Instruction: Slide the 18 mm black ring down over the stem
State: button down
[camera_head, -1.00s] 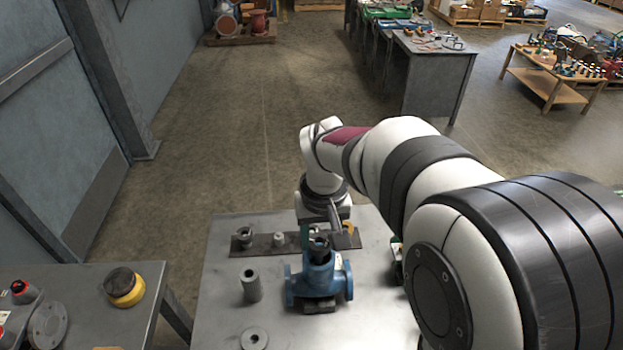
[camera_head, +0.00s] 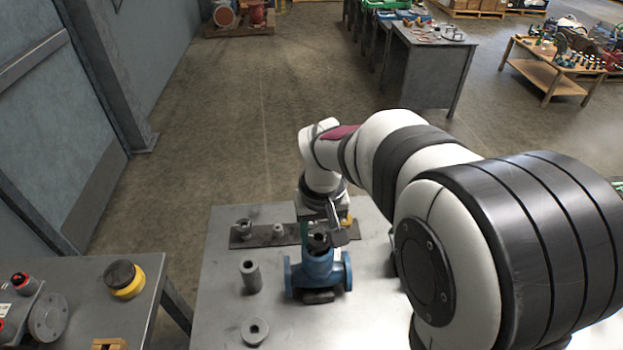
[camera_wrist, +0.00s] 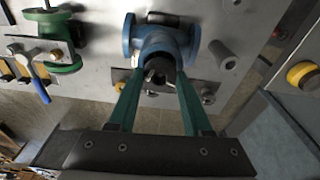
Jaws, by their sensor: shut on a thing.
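The blue valve body (camera_head: 319,272) stands on the metal table, and it also shows at the top middle of the wrist view (camera_wrist: 157,40). My gripper (camera_wrist: 160,74) has its green fingers shut on the black ring (camera_wrist: 160,65), which sits over the top of the valve. In the head view my gripper (camera_head: 320,230) points down at the valve top, with a dark round part (camera_head: 319,241) just under it. The stem is mostly hidden by the ring and fingers. I cannot tell how far the ring is down over it.
A dark strip (camera_head: 265,240) with small parts lies behind the valve. A yellow-and-black knob (camera_head: 124,279) sits on the left bench. Bare table lies between sleeve and valve.

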jog(key=shift+f, duration=0.55)
grip_release()
dwell(0.5)
jog(key=shift+r, duration=3.5)
jog(key=shift+s, duration=0.15)
